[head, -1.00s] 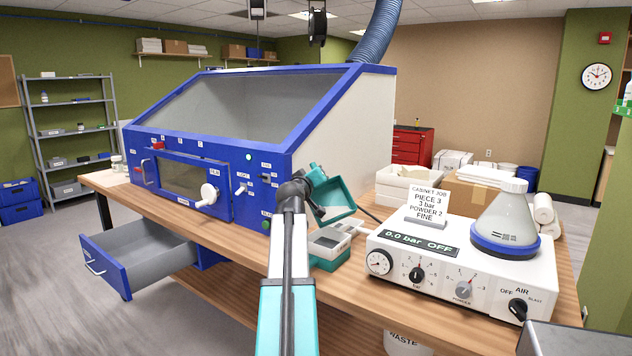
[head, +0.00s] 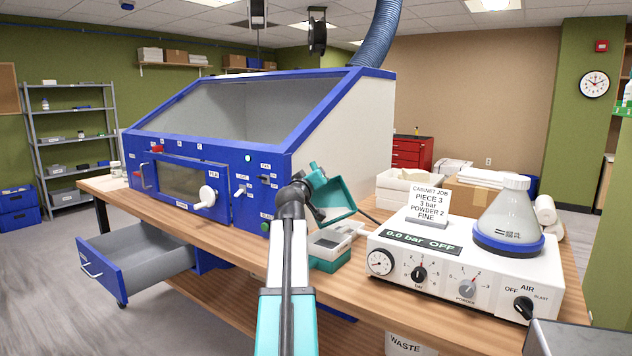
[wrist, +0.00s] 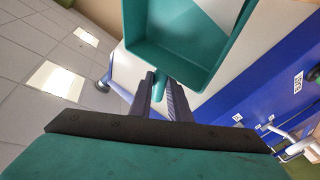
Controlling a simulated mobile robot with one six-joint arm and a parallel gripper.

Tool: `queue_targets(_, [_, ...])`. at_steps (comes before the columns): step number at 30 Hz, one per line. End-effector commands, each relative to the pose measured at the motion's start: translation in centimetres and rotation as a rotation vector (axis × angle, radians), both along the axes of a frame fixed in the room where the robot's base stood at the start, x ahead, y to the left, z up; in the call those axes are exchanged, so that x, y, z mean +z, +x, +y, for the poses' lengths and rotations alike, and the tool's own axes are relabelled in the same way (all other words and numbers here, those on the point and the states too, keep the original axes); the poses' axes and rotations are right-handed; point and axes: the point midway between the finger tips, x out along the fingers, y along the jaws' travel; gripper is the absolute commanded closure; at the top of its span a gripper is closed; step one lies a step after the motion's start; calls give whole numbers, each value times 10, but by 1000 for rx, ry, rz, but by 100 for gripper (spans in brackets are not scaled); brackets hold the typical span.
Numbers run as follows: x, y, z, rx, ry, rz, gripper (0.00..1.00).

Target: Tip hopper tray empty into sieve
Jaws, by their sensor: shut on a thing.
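The hopper tray (head: 342,204) is a teal open box, tilted steeply on its side above the bench in the head view. My gripper (wrist: 161,82) is shut on its short handle. The wrist view looks into the tray (wrist: 178,68); I see bare teal walls and a greyer bottom, with no loose pieces in view. The sieve (head: 345,232) seems to be the pale-framed piece on a teal base (head: 330,262), just below the tray and apart from it. What lies in the sieve is too small to tell.
The blue blasting cabinet (head: 276,200) stands close on the left, with an open drawer (head: 130,268) below the bench. A white control unit (head: 440,300) with a powder flask (head: 508,225) and a job card (head: 430,200) stands close on the right. White trays (head: 400,185) stand behind.

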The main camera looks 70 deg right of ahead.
Motion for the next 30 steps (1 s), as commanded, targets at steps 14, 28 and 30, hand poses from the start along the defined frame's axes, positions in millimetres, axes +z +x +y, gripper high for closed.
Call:
queue_targets(14, [0,-2,5,0,-34,-14,100])
queue_targets(28, [1,-4,9,0,-64,-29,100])
queue_targets(30, [1,-4,9,0,-69,-30,100])
